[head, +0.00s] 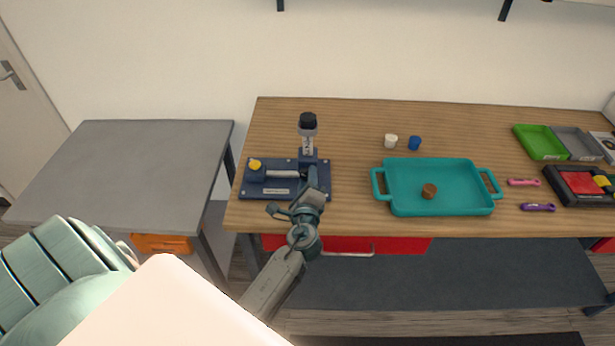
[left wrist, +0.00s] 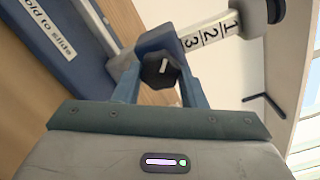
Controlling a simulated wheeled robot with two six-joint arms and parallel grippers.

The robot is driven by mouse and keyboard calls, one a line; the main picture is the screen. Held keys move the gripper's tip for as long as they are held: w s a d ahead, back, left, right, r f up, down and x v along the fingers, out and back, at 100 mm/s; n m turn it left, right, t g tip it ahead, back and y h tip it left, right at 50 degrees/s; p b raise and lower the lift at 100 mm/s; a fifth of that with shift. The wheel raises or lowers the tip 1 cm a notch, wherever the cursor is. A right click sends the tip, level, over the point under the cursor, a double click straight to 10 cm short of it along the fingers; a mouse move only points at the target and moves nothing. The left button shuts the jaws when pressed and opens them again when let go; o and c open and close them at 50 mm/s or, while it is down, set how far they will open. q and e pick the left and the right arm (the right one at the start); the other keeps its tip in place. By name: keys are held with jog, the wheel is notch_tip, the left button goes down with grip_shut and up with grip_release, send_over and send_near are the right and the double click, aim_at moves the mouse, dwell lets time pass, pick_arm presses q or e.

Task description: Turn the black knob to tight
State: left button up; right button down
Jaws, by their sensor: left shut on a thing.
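A dark blue fixture (head: 250,189) stands at the left end of the wooden table. A post with a numbered white scale (head: 308,146) and a black cap (head: 308,120) rises from it. In the left wrist view, the black knob (left wrist: 160,69) is faceted and carries a short white mark, nearly upright in the picture. It sits between the two fingers of my left gripper (left wrist: 160,78), which is shut on it. In the head view my left gripper (head: 312,172) reaches the fixture from the front and hides the knob. My right gripper is not in view.
The fixture also has a yellow knob (head: 255,164) and a silver bar (head: 283,174). A teal tray (head: 440,208) holding a brown piece (head: 429,191) stands to the right. White (head: 391,141) and blue (head: 414,143) caps lie behind it. A grey table (head: 130,165) is at left.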

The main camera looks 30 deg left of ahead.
pick_arm(q)
jog(key=m+p, duration=0.3)
jog(key=m, duration=0.3)
jog(key=shift+f+m+p, duration=0.15)
jog(key=shift+m+p, duration=0.55)
jog(key=shift+m, duration=1.2)
jog(key=o, duration=1)
jog(key=b+v, duration=0.4)
jog(key=v, duration=0.7)
jog(key=shift+a, duration=0.15)
